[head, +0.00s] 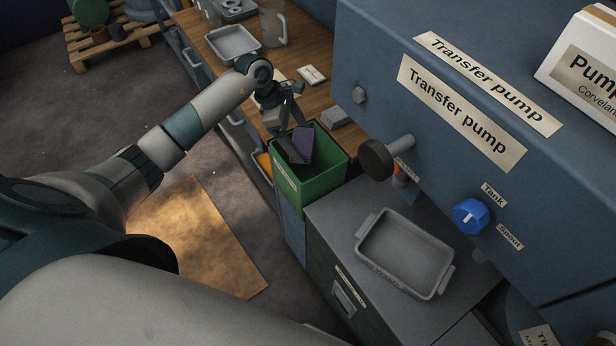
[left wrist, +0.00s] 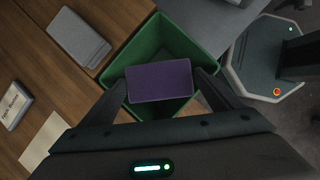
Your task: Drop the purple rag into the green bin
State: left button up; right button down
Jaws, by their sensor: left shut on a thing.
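The purple rag (head: 302,144) is a flat folded piece held in my left gripper (head: 293,138), which points down over the green bin (head: 315,184). In the left wrist view the rag (left wrist: 160,82) sits between the two fingers of the left gripper (left wrist: 160,88), which is shut on it. The green bin (left wrist: 148,43) lies below and behind the rag there, and the rag hides part of its inside. I cannot tell how far the rag is above the bin's floor. My right gripper is not in view.
A grey tray (head: 403,253) stands on the cabinet in front. The blue pump housing (head: 440,120) with a black knob (head: 376,160) rises close on the right.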

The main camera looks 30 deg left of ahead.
pick_arm(q)
jog(key=shift+f, duration=0.85)
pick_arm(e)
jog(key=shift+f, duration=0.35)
pick_arm(q)
jog(key=o, duration=0.9)
jog(key=shift+a+r+b, duration=0.1)
jog(key=shift+r+b, duration=0.05)
jog(key=shift+b, duration=0.15)
jog(key=b+v, duration=0.4)
jog(key=v, duration=1.3)
jog(key=shift+b, duration=0.4)
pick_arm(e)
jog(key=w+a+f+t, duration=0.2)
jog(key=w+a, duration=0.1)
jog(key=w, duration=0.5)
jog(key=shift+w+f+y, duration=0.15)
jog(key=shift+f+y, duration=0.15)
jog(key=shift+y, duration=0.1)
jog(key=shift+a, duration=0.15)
